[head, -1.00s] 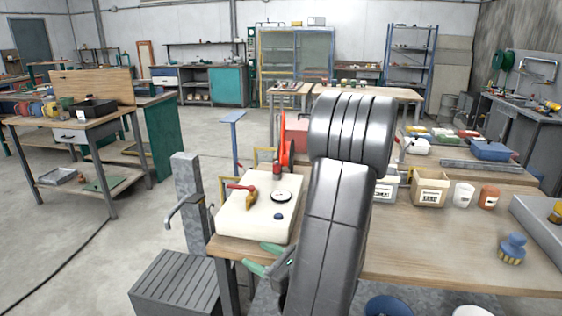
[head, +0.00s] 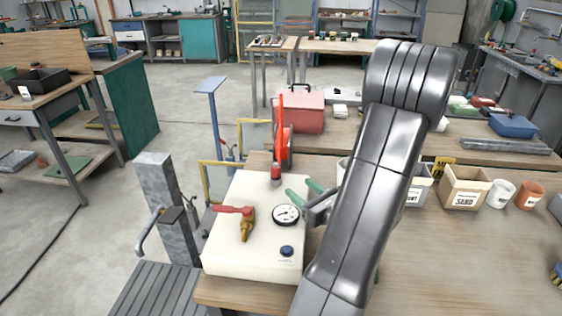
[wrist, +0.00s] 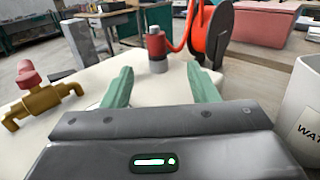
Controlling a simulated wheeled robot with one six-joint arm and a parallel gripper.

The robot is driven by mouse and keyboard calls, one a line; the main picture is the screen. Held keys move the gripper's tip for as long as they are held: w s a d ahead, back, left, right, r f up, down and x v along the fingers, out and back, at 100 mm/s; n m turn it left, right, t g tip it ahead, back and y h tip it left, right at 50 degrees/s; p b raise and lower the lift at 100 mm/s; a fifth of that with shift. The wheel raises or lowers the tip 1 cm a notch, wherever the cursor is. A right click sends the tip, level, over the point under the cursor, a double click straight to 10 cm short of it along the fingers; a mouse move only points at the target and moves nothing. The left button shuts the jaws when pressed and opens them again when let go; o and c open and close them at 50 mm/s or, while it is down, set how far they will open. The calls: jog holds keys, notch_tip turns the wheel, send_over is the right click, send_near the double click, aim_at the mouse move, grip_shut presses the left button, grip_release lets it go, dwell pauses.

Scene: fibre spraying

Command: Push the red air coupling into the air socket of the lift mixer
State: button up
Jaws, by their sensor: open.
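The lift mixer shows as a cream box (head: 222,262) with a gauge, a blue button and a brass valve (head: 247,226) with a red handle. The red air coupling (head: 276,169) stands upright near the box's far edge, with a red hose behind it. In the wrist view the red coupling (wrist: 156,42) sits above a grey metal cylinder (wrist: 158,66); I cannot tell whether it is fully pushed in. My gripper (head: 299,186) is open and empty, its green fingers above the box. In the wrist view my gripper (wrist: 160,70) points at the coupling, with one finger to each side, apart from it.
An orange-red disc-shaped thing (head: 285,146) stands just behind the coupling. A red case (head: 300,112) is farther back. A sand box (head: 465,188) and several pots stand on the bench to the right. A grey post (head: 165,205) is left of the box.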

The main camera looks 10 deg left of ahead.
aim_at(272, 165)
jog(key=p+x, duration=0.1)
jog(key=x, duration=0.7)
jog(key=shift+a+p, duration=0.2)
jog(key=shift+p, duration=0.15)
jog(key=p+x, duration=0.1)
jog(key=x, duration=0.3)
jog(key=shift+s+a+r+p, duration=0.1)
jog(key=shift+a+r+p, duration=0.15)
jog(key=shift+p, duration=0.15)
jog(key=shift+w+a+f, duration=0.1)
jog(key=shift+w+a, duration=0.25)
jog(key=shift+w, duration=0.1)
jog(key=c, duration=1.1)
